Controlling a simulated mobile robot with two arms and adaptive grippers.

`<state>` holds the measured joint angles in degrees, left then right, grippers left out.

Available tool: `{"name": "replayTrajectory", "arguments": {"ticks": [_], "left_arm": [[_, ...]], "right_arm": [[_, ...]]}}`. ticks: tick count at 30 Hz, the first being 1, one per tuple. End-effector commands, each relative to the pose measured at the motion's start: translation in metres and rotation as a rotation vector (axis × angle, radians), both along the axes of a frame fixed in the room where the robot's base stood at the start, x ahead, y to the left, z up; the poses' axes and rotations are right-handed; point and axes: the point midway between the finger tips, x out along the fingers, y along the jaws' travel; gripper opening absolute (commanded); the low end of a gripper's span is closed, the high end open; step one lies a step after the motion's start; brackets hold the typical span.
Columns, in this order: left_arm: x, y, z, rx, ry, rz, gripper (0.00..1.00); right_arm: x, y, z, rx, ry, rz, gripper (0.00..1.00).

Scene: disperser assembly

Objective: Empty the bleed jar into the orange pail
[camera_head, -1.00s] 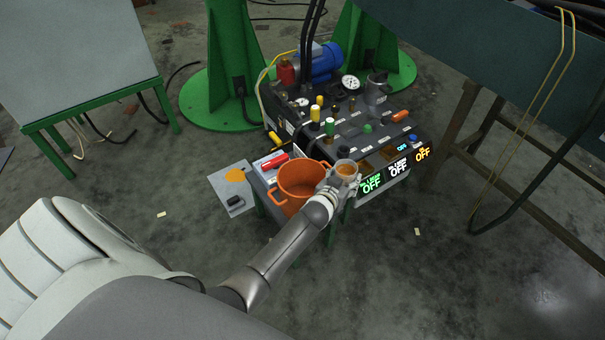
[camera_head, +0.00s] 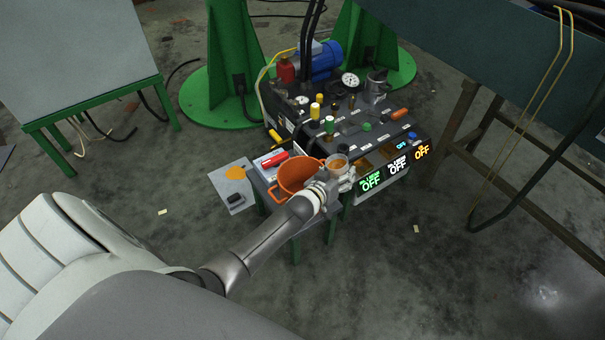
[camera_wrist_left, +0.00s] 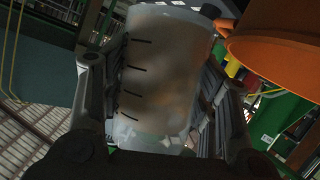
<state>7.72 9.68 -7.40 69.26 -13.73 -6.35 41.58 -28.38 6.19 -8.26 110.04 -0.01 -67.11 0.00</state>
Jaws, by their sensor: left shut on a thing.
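The bleed jar (camera_head: 338,161) is in my left gripper (camera_head: 336,178), just right of the orange pail in the head view. In the left wrist view the jar (camera_wrist_left: 160,80) is translucent, with dark level marks and murky brownish contents. The fingers of my left gripper (camera_wrist_left: 158,100) are shut on it from both sides. The jar looks upright or nearly so. The orange pail (camera_head: 292,170) stands on a small green-legged stand. The pail (camera_wrist_left: 275,40) also shows at the upper right of the wrist view. My right gripper is not in view.
The dark machine panel (camera_head: 345,125) with knobs and gauges lies behind the jar. Lit "OFF" displays (camera_head: 396,166) are to the right. A red-handled object (camera_head: 275,160) lies left of the pail. A dark table (camera_head: 510,50) stands at right. The front floor is clear.

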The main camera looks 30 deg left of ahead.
Motion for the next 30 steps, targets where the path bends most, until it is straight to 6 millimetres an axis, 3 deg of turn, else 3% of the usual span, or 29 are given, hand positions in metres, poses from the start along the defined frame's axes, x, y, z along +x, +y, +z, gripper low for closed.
{"name": "replayTrajectory", "arguments": {"ticks": [14,23,30], "left_arm": [[-0.004,0.016,0.011,-0.230,-0.053,-0.001,0.29],[-0.006,0.027,0.018,-0.376,-0.087,-0.001,0.29],[-0.006,0.028,0.012,-0.470,-0.109,-0.001,0.29]], "right_arm": [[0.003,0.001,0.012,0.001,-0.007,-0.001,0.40],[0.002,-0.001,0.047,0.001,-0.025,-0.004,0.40],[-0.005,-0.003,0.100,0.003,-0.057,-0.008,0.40]]}}
